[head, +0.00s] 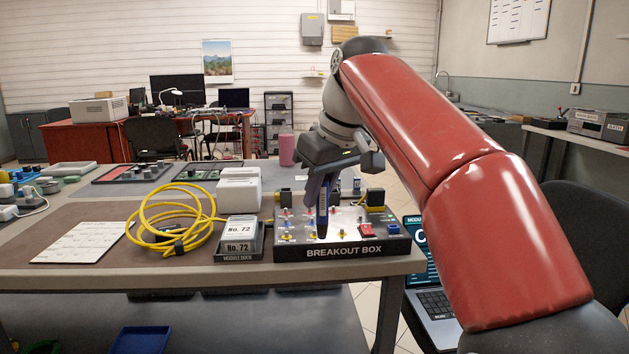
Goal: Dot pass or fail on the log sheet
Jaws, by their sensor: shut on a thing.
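The white log sheet (82,243) lies flat at the left front of the workbench; its print is too small to read, and I cannot make out any dots on it. My gripper (321,188) points down above the breakout box (343,251), at the right end of the bench. It is shut on a dark, upright, marker-like thing (322,222). The thing's lower end is over the box's top panel; I cannot tell whether it touches. My gripper is well to the right of the sheet.
A coiled yellow cable (172,246) and a module dock (239,244) marked No. 72 stand between the sheet and the box. A white box (239,189) is behind the dock. A pink cup (287,150) stands farther back. A laptop (433,303) is right of the bench.

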